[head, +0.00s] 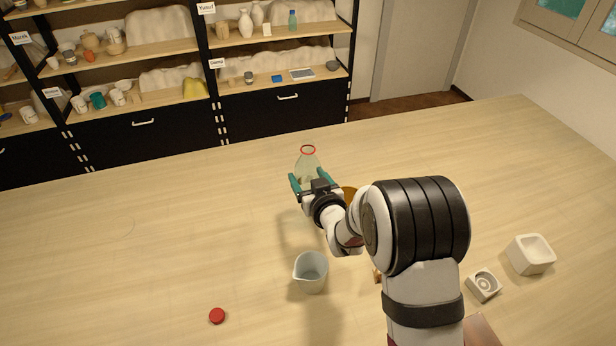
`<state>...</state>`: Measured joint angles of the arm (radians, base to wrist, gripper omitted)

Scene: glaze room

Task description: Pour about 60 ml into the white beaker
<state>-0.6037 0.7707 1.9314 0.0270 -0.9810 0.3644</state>
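A clear flask with a red ring at its mouth (307,163) stands near the middle of the table in the head view, narrow at the top and wider below. My gripper (310,179) has its teal fingers on either side of the flask's body. The fingers look close to the glass, but I cannot tell whether they press on it, nor whether the flask is lifted. The lower part of the flask is hidden by my gripper. The white beaker (311,273), pale with a spout, stands upright nearer the camera, below my gripper in the picture. Its liquid level is not clear.
A red cap (217,316) lies at front left. An amber object (349,192) is partly hidden behind my arm. Two white blocks with hollows, one small (483,285) and one larger (531,254), sit at right. Shelves (150,52) stand behind. The table's left is clear.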

